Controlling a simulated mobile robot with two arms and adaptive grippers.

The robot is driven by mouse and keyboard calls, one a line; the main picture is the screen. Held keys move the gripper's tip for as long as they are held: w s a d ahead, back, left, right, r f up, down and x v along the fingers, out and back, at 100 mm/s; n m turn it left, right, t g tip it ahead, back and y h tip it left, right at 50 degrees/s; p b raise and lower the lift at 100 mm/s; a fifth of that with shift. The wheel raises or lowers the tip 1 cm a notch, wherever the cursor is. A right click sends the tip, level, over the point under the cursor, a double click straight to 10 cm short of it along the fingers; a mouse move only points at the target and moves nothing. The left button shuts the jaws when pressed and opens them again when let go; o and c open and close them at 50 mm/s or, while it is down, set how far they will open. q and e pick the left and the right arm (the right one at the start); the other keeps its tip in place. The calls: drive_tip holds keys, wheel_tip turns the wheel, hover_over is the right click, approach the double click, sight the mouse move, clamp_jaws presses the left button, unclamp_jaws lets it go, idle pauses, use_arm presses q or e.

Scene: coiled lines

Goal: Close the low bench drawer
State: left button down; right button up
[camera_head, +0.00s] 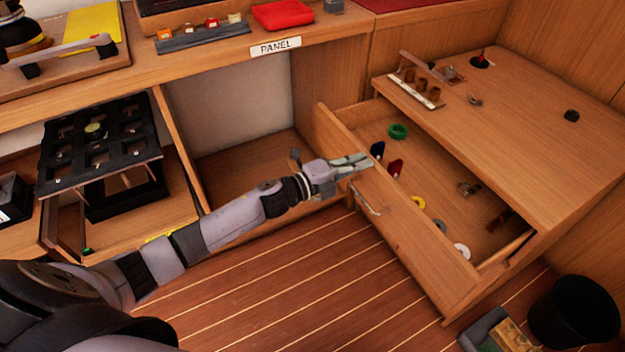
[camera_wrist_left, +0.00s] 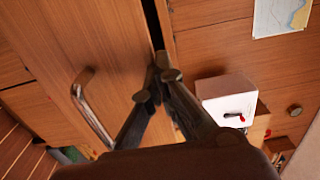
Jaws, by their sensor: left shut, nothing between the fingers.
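The low bench drawer (camera_head: 415,240) is pulled out from the bench (camera_head: 520,125). Its wooden front carries a metal handle (camera_head: 367,203), and its inside is visible from above. My left gripper (camera_head: 368,159) is shut and empty at the drawer front's upper edge, near its far left end and above the handle. In the left wrist view the shut fingertips (camera_wrist_left: 160,72) are by the edge of the drawer front (camera_wrist_left: 85,40), with the handle (camera_wrist_left: 92,110) to their left. I cannot tell whether they touch the wood. My right gripper is not in view.
The drawer holds a green ring (camera_head: 398,131), a yellow ring (camera_head: 418,202), a white ring (camera_head: 462,251) and other small items. A black bin (camera_head: 573,312) and a grey tray (camera_head: 490,330) stand on the floor at lower right. Open floor (camera_head: 300,290) lies before the drawer.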

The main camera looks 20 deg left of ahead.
use_arm(q)
drive_tip(key=shift+b+x, duration=1.45)
drive_tip(key=shift+x, duration=6.15)
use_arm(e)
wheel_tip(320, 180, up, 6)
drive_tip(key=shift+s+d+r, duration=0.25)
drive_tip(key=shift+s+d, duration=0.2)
